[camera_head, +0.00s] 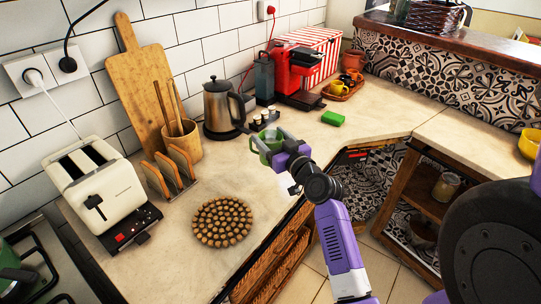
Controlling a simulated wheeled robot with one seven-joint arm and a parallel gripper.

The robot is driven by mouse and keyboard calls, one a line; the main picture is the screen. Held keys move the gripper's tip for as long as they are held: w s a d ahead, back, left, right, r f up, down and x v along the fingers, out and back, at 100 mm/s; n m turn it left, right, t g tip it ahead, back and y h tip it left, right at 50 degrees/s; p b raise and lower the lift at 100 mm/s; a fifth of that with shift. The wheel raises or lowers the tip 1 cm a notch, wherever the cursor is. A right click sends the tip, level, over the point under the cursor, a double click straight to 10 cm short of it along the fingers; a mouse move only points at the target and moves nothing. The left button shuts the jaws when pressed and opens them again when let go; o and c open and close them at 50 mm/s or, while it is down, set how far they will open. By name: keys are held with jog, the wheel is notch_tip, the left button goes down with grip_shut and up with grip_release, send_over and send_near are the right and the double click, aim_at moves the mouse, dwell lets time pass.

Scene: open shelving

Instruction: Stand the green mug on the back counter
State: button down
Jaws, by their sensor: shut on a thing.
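The green mug (267,150) is in the camera_head view, near the middle, by the counter's front edge. My gripper (266,141) is shut on the mug, with its grey fingers around the upper part. The mug looks upright. Its base is over the counter top, but I cannot tell whether it touches it. The back counter (290,128) is pale stone and runs along the tiled wall. My purple and black arm reaches up from the lower right and hides part of the counter's front edge.
A kettle (219,108) and small cups stand behind the mug. A red coffee machine (301,75) and a green sponge (333,118) are to the right. A round cork trivet (222,221), a toast rack (170,175) and a toaster (95,187) are to the left.

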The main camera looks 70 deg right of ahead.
jog(key=shift+f+b, duration=0.75)
jog(key=shift+f, duration=2.1)
jog(key=shift+f+b, duration=0.25)
jog(key=shift+b, duration=0.05)
jog(key=shift+c, duration=1.1)
grip_release()
jog(key=shift+r, duration=0.1)
jog(key=shift+r+p, duration=0.25)
jog(key=shift+p, duration=0.25)
jog(key=b+v, duration=0.1)
jog(key=v, duration=0.2)
jog(key=b+v, duration=0.1)
jog(key=v, duration=0.3)
jog(key=b+v, duration=0.2)
jog(key=v, duration=0.1)
jog(key=shift+s+a+f, duration=0.2)
jog(key=shift+s+f, duration=0.05)
jog(key=shift+f, duration=0.1)
jog(key=shift+s+a+r, duration=0.15)
jog(key=shift+s+a, duration=0.25)
jog(key=shift+s, duration=0.15)
